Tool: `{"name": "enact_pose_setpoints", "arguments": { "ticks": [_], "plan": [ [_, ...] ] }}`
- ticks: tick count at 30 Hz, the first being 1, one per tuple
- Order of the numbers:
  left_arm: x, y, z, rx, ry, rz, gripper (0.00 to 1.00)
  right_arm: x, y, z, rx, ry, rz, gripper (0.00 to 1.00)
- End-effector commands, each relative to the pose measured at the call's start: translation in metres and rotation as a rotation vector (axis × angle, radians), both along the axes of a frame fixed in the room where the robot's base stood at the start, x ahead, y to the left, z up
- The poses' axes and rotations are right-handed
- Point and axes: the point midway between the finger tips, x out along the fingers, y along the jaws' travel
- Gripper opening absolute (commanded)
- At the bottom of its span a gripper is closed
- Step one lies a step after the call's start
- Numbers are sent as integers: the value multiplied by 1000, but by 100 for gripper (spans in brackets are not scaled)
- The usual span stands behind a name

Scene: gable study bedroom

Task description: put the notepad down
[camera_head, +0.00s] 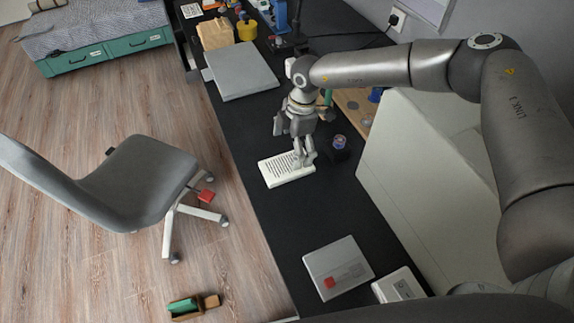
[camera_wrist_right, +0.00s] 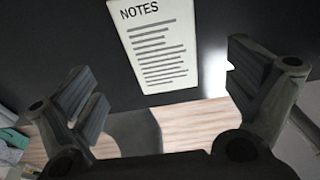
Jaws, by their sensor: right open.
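The notepad (camera_head: 286,169) is a white pad with dark printed lines. It lies flat on the black desk (camera_head: 237,128), close to the desk's front edge. In the right wrist view the notepad (camera_wrist_right: 157,45) shows the heading NOTES and lies between and beyond the fingers. My right gripper (camera_head: 306,158) is above the notepad's right end in the head view. Its fingers (camera_wrist_right: 165,95) are spread apart with nothing between them. Whether a fingertip touches the pad cannot be told. My left gripper is not in view.
A grey laptop-like slab (camera_head: 241,70) lies farther back on the desk. A small dark cup-like object (camera_head: 340,142) stands right of the gripper. A grey box (camera_head: 338,267) lies nearer. A grey chair (camera_head: 140,180) stands beside the desk. Desk between notepad and grey box is clear.

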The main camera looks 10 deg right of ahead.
Motion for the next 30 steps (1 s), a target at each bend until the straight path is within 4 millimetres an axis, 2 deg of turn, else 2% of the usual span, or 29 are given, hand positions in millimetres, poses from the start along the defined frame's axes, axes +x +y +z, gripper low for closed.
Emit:
{"name": "enact_pose_setpoints", "arguments": {
  "ticks": [5, 12, 15, 23, 30],
  "plan": [
    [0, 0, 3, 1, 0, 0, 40, -1, 3, -13, -1, 1, 2, 100],
    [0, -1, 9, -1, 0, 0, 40, -3, 11, -48, -1, 2, 1, 100],
    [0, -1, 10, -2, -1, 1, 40, -3, 12, -56, -1, 0, 2, 100],
    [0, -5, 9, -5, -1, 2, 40, -3, 12, -58, -1, 0, 2, 100],
    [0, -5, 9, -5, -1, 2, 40, -3, 12, -58, -1, 0, 2, 69]
  ]
}}
